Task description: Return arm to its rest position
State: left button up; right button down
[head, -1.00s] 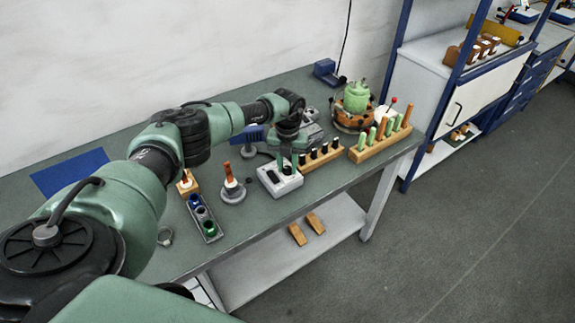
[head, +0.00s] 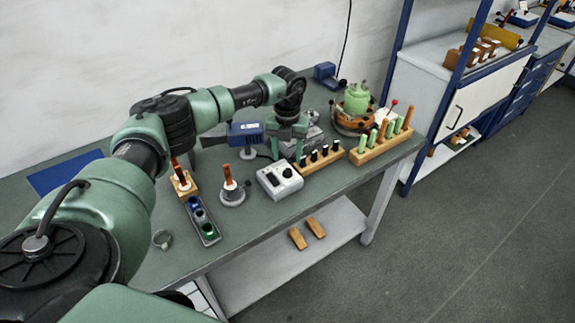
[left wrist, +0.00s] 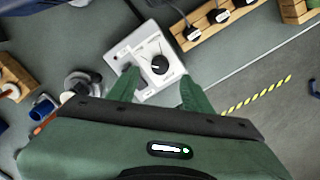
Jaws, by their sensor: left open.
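My left arm (head: 170,120) reaches out over the green bench from the left. Its gripper (head: 287,152) points down with its two green fingers apart and nothing between them. It hangs above and just behind a small white box with a black knob (head: 280,180). In the left wrist view the open fingers (left wrist: 158,74) show over the same box (left wrist: 150,58), which looks clear of them. My right gripper is not in view.
A blue device (head: 246,133) stands left of the gripper. A wooden rack with black-topped pieces (head: 320,160) and another with green and orange pegs (head: 382,145) are to the right. A grey holder (head: 231,193) and a tray of coloured cups (head: 203,222) stand left of the box.

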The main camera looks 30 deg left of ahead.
pick_arm(q)
jog(key=shift+r, duration=0.95)
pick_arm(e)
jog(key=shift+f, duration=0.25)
